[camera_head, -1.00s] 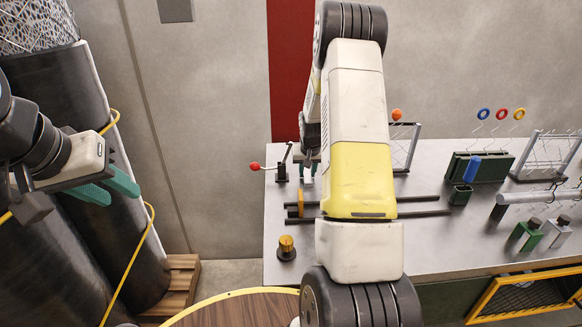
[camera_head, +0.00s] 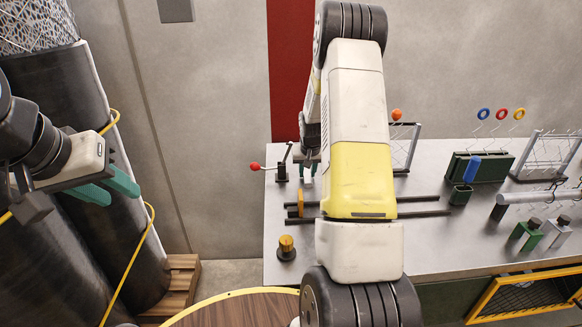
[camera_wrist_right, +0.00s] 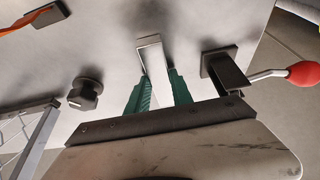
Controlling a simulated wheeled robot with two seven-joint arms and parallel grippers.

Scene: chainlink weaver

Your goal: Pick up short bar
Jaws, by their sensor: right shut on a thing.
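My right gripper (camera_wrist_right: 158,90) has its green fingers on either side of a pale, square-edged metal bar (camera_wrist_right: 150,52) and is shut on it, in the right wrist view. I cannot tell whether the bar still touches the table. In the head view the right gripper (camera_head: 309,168) is small and partly hidden by my right arm, near the table's back left, and the held bar cannot be made out. My left gripper (camera_head: 107,188) is open and empty at the far left, away from the table.
A lever with a red knob (camera_wrist_right: 302,74) stands close beside the right gripper. A dark knob (camera_wrist_right: 85,93) is on its other side. Two long dark rods (camera_head: 425,213) lie across the table (camera_head: 455,240), partly behind my arm.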

